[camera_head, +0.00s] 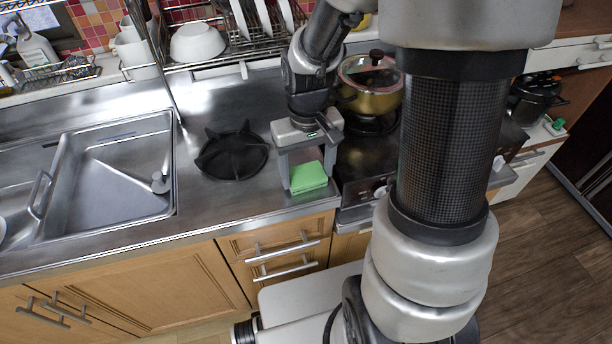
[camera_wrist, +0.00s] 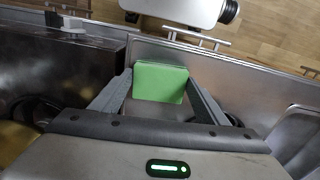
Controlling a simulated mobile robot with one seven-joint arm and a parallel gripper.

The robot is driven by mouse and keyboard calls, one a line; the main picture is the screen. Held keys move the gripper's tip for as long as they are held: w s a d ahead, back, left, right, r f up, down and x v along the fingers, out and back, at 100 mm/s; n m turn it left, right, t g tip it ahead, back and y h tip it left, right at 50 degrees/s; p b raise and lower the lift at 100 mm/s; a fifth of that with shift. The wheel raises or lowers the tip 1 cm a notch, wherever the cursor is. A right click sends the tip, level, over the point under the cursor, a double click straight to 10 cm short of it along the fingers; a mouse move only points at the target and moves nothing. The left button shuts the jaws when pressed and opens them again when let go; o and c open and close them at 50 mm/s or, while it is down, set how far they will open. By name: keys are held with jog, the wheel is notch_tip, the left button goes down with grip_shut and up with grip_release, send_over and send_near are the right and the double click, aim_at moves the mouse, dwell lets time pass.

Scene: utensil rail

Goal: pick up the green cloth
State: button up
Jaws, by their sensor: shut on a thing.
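The green cloth (camera_head: 308,177) is a small folded square at the front edge of the steel counter, left of the stove. In the wrist view the green cloth (camera_wrist: 161,82) sits between the two finger tips. My gripper (camera_head: 307,181) reaches down over it from above, with one finger on each side. My gripper (camera_wrist: 160,86) is shut on the cloth in the wrist view. Whether the cloth's underside touches the counter cannot be told.
A black burner grate (camera_head: 232,155) lies on the counter to the left, beside the sink (camera_head: 118,170). A gold pot (camera_head: 370,85) stands on the stove behind right. A dish rack (camera_head: 240,45) with a white bowl (camera_head: 196,43) is at the back. Bare counter lies around the grate.

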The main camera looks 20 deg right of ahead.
aim_at(307, 176)
notch_tip(307, 176, up, 10)
jog(key=p, duration=0.2)
dwell(0.3)
